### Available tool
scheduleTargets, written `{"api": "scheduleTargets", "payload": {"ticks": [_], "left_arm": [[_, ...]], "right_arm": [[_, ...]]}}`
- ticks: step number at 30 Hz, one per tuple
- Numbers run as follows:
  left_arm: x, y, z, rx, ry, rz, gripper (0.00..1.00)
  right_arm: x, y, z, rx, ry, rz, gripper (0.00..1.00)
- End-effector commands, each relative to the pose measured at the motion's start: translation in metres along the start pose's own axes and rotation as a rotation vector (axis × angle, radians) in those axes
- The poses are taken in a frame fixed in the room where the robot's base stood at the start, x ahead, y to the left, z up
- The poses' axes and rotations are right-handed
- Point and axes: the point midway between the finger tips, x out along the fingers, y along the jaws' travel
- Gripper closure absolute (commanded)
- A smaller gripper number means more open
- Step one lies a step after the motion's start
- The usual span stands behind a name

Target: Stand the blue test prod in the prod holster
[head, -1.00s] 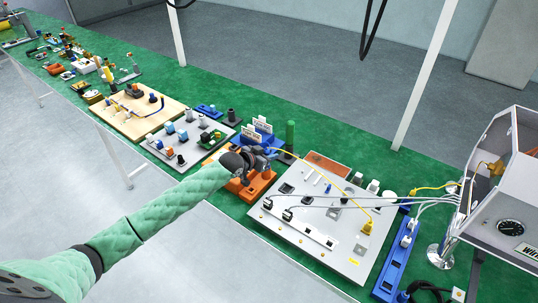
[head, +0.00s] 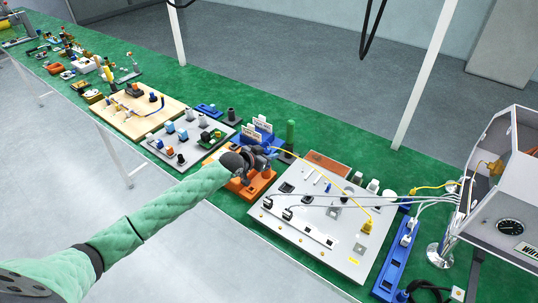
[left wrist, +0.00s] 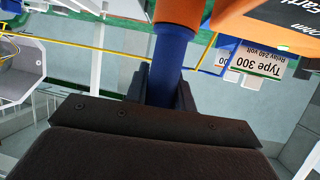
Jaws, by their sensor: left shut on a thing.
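My left gripper (head: 262,158) is above the orange tester block (head: 255,189). In the left wrist view, its jaws (left wrist: 166,92) are shut on the blue test prod (left wrist: 172,62), a plain blue cylinder. The prod's far end meets an orange round sleeve (left wrist: 181,14) beside the lettered tester block (left wrist: 262,22). The sleeve looks like the prod holster. The prod appears in line with it, but how deep it sits is hidden. In the head view, the gripper and wrist cover most of the prod and holster. My right gripper is not in view.
White "Type 300" relay cards (left wrist: 257,65) in a blue holder stand close behind the gripper. A white panel (head: 320,215) with sockets and a yellow lead (head: 322,168) lies to the right. A grey switch board (head: 185,138) lies to the left.

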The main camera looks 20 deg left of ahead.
Motion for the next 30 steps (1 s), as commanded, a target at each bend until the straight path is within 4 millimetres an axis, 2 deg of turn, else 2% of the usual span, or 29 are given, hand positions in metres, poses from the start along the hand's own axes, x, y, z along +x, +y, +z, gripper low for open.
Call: {"api": "scheduleTargets", "payload": {"ticks": [8, 9, 12, 13, 22, 30], "left_arm": [[0.001, 0.001, 0.004, -0.001, -0.005, 0.001, 1.0], [0.001, 0.001, 0.004, -0.001, -0.005, 0.001, 0.72], [0.001, 0.001, 0.004, -0.001, -0.005, 0.001, 0.52], [0.0, 0.001, 0.003, -0.001, -0.004, 0.001, 0.5], [-0.001, 0.0, 0.002, -0.001, -0.003, 0.0, 0.5], [-0.014, 0.0, 0.0, 0.0, -0.002, 0.0, 0.5]], "right_arm": [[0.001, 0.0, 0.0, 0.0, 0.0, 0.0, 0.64], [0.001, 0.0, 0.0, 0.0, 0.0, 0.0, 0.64], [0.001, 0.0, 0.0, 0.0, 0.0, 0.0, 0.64], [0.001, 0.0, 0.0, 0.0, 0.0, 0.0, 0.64], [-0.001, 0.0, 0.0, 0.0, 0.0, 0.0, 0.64], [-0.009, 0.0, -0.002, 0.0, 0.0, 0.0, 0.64]]}}
